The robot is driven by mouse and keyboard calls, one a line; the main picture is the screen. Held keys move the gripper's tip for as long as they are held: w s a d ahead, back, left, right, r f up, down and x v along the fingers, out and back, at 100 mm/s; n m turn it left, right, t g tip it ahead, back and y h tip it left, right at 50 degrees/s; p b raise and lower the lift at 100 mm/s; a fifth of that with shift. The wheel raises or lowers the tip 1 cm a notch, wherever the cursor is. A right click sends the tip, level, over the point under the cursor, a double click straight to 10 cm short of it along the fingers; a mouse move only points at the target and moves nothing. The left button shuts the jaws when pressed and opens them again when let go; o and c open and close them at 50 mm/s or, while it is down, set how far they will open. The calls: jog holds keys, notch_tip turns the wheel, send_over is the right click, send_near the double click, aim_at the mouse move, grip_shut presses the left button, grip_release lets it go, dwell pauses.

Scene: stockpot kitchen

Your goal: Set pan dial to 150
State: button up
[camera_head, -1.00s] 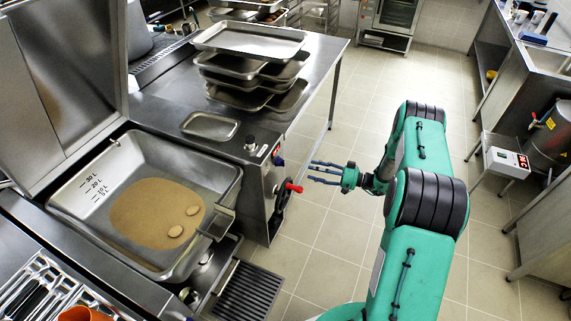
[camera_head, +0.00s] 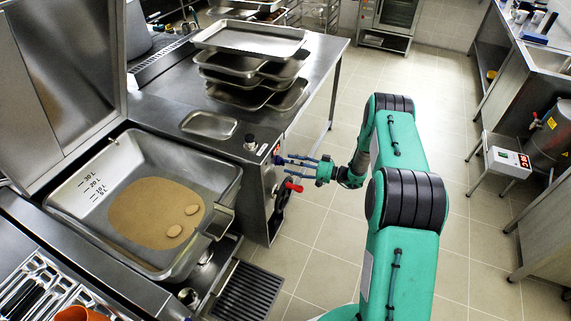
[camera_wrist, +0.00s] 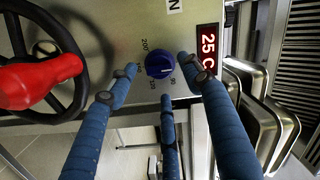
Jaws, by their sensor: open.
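The pan dial is a round blue knob (camera_wrist: 160,65) on the steel front panel in the wrist view. Printed numbers ring it, and 200 is readable at its left. A red display (camera_wrist: 208,47) beside it reads 25 C. My gripper (camera_wrist: 160,85) has several blue fingers spread open, with the dial between and just beyond their tips, apart from it as far as I can tell. In the head view my gripper (camera_head: 282,160) is at the panel, and its fingertips cover the dial area. The tilting pan (camera_head: 225,190) holds brown liquid with two pale round pieces.
A handwheel (camera_wrist: 75,75) with a red handle (camera_wrist: 40,80) sits left of the dial in the wrist view, close to my fingers. Stacked steel trays (camera_head: 250,65) stand on the counter (camera_head: 310,85). The tiled floor (camera_head: 330,225) by the panel is clear.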

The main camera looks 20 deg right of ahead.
aim_at(281, 162)
jog(key=shift+x, duration=1.4)
jog(key=shift+c, duration=0.3)
jog(key=c, duration=1.1)
